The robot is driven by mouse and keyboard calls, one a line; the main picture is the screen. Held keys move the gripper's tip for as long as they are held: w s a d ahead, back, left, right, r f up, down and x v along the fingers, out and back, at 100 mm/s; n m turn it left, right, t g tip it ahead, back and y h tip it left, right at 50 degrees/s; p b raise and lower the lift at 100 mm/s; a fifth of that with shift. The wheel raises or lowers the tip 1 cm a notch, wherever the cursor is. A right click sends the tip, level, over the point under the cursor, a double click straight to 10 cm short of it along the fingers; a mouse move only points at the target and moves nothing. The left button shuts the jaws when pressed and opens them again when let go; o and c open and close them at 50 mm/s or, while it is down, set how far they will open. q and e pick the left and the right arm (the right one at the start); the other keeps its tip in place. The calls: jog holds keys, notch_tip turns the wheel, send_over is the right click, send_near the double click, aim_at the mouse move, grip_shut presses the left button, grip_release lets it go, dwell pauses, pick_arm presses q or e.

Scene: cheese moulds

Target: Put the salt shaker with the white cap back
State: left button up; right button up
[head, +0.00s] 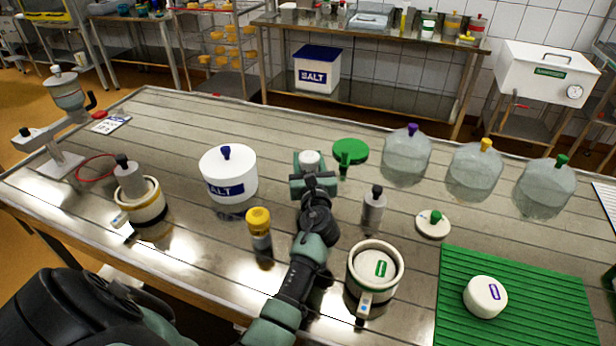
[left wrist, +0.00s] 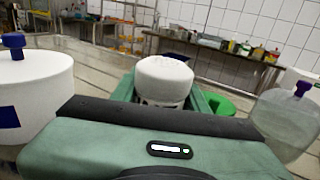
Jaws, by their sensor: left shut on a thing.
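The salt shaker with the white cap (head: 309,157) is between the jaws of my left gripper (head: 312,176), over the middle of the table. Its white cap also shows large in the left wrist view (left wrist: 163,80), with green jaws on both sides. The gripper is shut on it, and its body is mostly hidden. I cannot tell whether its base touches the table. A white salt tub (head: 229,176) with a blue knob stands to the left of it. A shaker with a yellow cap (head: 260,230) stands nearer, left of my forearm. My right gripper is not in view.
A green round lid-like piece (head: 351,150) is just right of the gripper. Clear domes (head: 407,158) stand along the back right. A mould (head: 374,270), a grey weight (head: 373,208) and a green mat (head: 520,310) are at right. Another mould (head: 143,203) is at left.

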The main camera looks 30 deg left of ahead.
pick_arm(q)
jog(key=shift+f+b, duration=0.7)
jog(key=shift+f, duration=1.4)
jog(key=shift+f, duration=0.1)
jog(key=o, duration=1.4)
jog(key=shift+o, duration=0.2)
jog(key=shift+s+d, duration=0.2)
jog(key=shift+s, duration=0.05)
jog(key=p+v, duration=0.2)
jog(key=v, duration=0.9)
jog(key=shift+s+d, duration=0.15)
